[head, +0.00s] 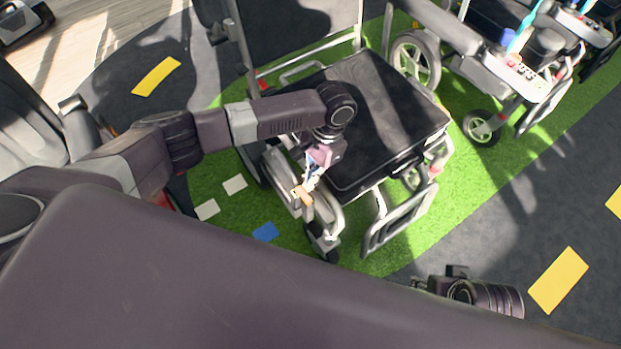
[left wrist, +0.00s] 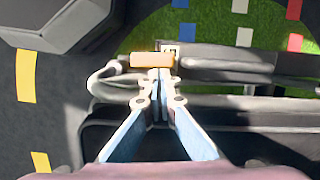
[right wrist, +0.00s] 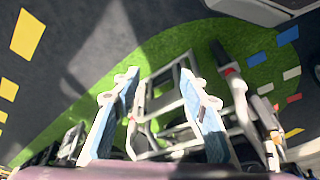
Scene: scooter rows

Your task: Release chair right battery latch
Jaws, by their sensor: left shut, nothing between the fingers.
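The chair is a wheelchair with a flat black seat (head: 375,120) and grey metal frame, at the centre of the head view. A small orange-tan block (head: 302,195), which looks like the latch, sits at the front of its left-hand side rail; it also shows in the left wrist view (left wrist: 151,60). My left gripper (head: 309,184) is shut and empty, its fingertips right at the block; it also shows in the left wrist view (left wrist: 160,82). I cannot tell whether they touch. My right gripper (right wrist: 160,78) is open and empty, with the chair's footrest frame beyond its fingers.
A second wheelchair (head: 480,60) stands at the upper right, with a grey armrest tray. Green turf (head: 470,170) lies under the chairs, with dark floor around it. Yellow floor marks (head: 558,280) and white and blue patches (head: 265,232) lie flat. The floor in front is clear.

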